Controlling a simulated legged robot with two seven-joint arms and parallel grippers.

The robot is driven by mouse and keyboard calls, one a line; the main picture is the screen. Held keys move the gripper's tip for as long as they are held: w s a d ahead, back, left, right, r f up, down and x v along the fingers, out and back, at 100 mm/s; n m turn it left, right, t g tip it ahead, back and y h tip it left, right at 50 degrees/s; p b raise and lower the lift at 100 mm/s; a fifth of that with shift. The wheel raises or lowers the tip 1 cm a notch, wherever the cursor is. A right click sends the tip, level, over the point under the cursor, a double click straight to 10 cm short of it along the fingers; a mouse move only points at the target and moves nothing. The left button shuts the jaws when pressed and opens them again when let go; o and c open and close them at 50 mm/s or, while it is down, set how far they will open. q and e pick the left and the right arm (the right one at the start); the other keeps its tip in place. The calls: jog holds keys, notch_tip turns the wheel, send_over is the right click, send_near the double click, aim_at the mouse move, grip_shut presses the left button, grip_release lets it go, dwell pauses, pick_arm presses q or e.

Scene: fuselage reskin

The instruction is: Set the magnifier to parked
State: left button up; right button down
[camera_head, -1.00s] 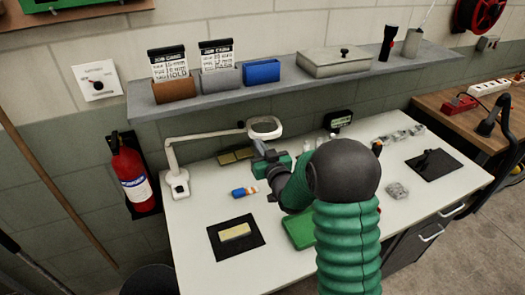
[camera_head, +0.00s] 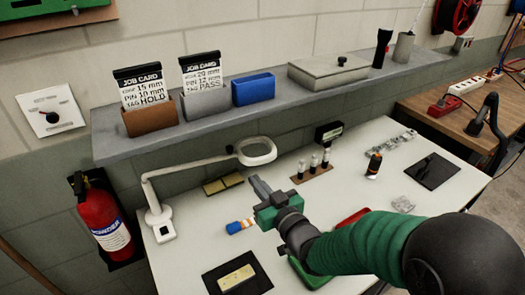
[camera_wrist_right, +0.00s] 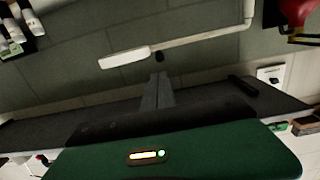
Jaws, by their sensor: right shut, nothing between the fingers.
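The magnifier is a white jointed lamp arm (camera_head: 190,164) with a ring-shaped head (camera_head: 257,152). Its base (camera_head: 160,224) stands at the left end of the white bench, and the head is held out to the right, above the bench near the shelf edge. My right gripper (camera_head: 258,186) is shut and empty, just below the head and apart from it. In the right wrist view, the fingers (camera_wrist_right: 158,90) are together, with the magnifier head (camera_wrist_right: 125,58) seen edge-on beyond them and its arm (camera_wrist_right: 205,37) running right. My left gripper is out of view.
A grey shelf (camera_head: 185,132) with job card holders, a blue bin (camera_head: 253,89) and a lidded box (camera_head: 330,72) overhangs the back of the bench. A fire extinguisher (camera_head: 103,218) hangs at left.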

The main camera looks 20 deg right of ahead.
send_near(231, 151)
jog(key=w, duration=0.4)
jog(key=w+a, duration=0.1)
jog(key=w, duration=0.1)
jog(key=shift+w+a+f, duration=0.15)
jog(key=shift+w, duration=0.3)
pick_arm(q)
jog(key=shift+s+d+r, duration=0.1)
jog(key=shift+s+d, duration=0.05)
pick_arm(e)
jog(key=shift+d, duration=0.3)
